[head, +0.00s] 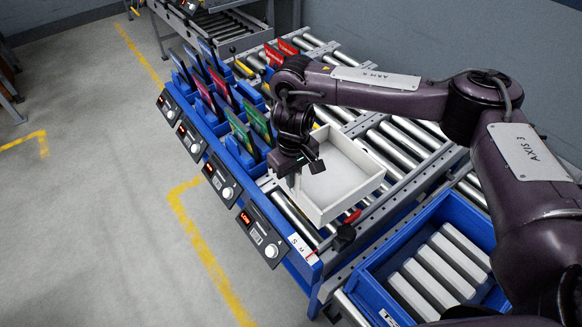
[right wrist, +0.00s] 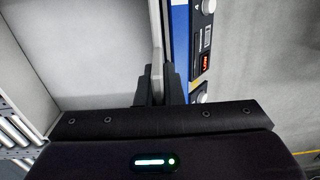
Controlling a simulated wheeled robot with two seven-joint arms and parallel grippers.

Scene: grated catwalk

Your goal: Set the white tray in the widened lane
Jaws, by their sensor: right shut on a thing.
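The white tray (head: 352,200) is a shallow, empty, open box over the metal rollers of the conveyor, near its front end. My right gripper (head: 294,182) points down at the tray's left wall and is shut on it. In the right wrist view the fingers (right wrist: 158,88) pinch the wall of the tray (right wrist: 80,60), whose bare floor shows to the left. I cannot tell whether the tray rests on the rollers or is held just above them. The lane under the tray is partly hidden by it. My left gripper is not in view.
A blue rack (head: 232,150) with several coloured cards and display boxes runs along the conveyor's left side. A blue crate (head: 385,250) with several pale bars stands front right. Rollers (head: 410,140) right of the tray are bare.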

